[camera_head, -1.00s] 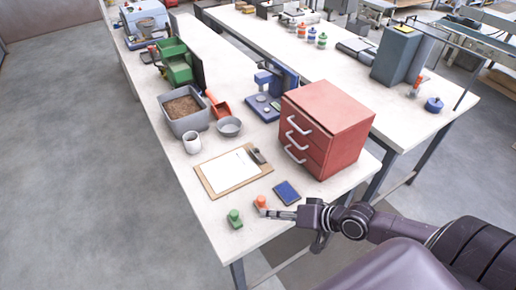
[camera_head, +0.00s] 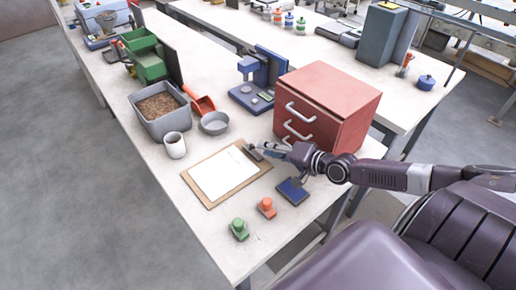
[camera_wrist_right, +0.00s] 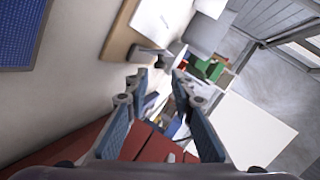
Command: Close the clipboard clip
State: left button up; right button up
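The clipboard (camera_head: 207,190) lies flat on the near bench, a brown board with a white sheet. Its dark grey clip (camera_head: 252,153) is at the board's right end, and part of it appears to stand up. In the right wrist view the clip (camera_wrist_right: 150,54) is just beyond my fingertips. My right gripper (camera_head: 268,147) reaches in from the right, close to the clip. In the right wrist view its two fingers (camera_wrist_right: 160,80) are apart with nothing held between them. I cannot tell whether a fingertip touches the clip. My left gripper is out of view.
A red drawer cabinet (camera_head: 330,97) stands close behind my right gripper. A blue pad (camera_head: 293,191), an orange knob-like piece (camera_head: 267,208) and a green one (camera_head: 239,229) lie nearer. A white cup (camera_head: 175,145) and a grey bowl (camera_head: 214,123) stand beyond the clipboard.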

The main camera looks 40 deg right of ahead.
aim_at(251, 148)
jog(key=x, duration=0.3)
jog(key=shift+w+a+f+b, duration=0.1)
jog(key=shift+w+b, duration=0.15)
jog(key=shift+b, duration=0.05)
jog(key=shift+w, duration=0.2)
jog(key=shift+w+a+f, duration=0.1)
jog(key=shift+w+f, duration=0.05)
jog(key=shift+w, duration=0.05)
jog(key=shift+c, duration=0.7)
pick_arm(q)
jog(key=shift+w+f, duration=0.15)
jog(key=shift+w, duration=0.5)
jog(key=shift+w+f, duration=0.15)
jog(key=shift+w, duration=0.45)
pick_arm(e)
grip_shut()
